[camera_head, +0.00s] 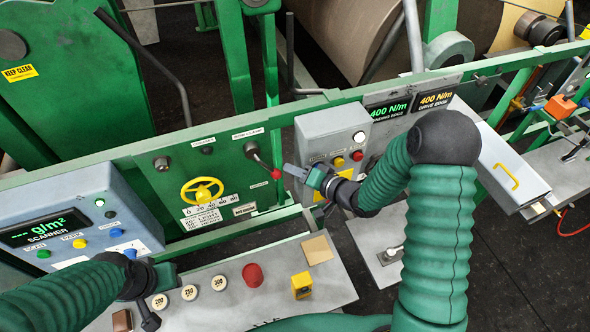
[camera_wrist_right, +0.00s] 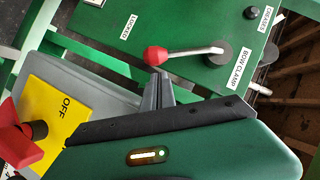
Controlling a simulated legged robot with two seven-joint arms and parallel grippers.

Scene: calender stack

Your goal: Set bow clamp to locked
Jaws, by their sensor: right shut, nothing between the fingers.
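The bow clamp is a metal lever with a red knob (camera_head: 277,173) on the green panel. Its pivot (camera_head: 251,149) sits under the bow clamp label, and the lever points down and to the right. In the wrist view the red knob (camera_wrist_right: 155,55) stands apart from the LOCKED label (camera_wrist_right: 130,25), off to one side. My right gripper (camera_head: 287,169) is shut and empty, with its fingertips (camera_wrist_right: 160,77) right beside the knob; I cannot tell whether they touch. My left gripper (camera_head: 148,300) hangs low over the front desk, away from the lever; its fingers are unclear.
A yellow handwheel (camera_head: 202,190) is left of the lever. A grey control box (camera_head: 333,140) with buttons stands close on the right; its yellow OFF plate (camera_wrist_right: 55,110) and a red switch (camera_wrist_right: 20,145) are near the right gripper.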

